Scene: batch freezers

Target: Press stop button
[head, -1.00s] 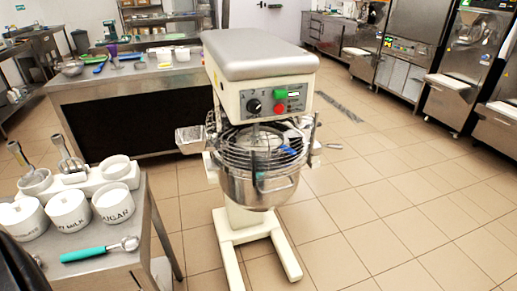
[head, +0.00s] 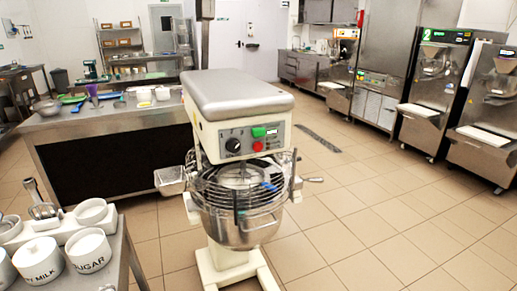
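A floor-standing planetary mixer (head: 240,95) stands in the middle of the head view, with a grey top and cream body. Its front control panel (head: 222,143) carries a black dial (head: 233,145), a green button (head: 258,132) and, just below that, a red button (head: 258,146), which looks like the stop button. A steel bowl (head: 243,228) sits under a wire guard (head: 238,188). Nothing touches the panel. Neither of my grippers shows in the head view.
A steel table (head: 128,276) with white tubs labelled milk and sugar (head: 88,251) is at the lower left. A steel counter (head: 75,129) stands behind the mixer to the left. Batch freezers (head: 432,95) line the right side. The tiled floor (head: 380,215) right of the mixer is clear.

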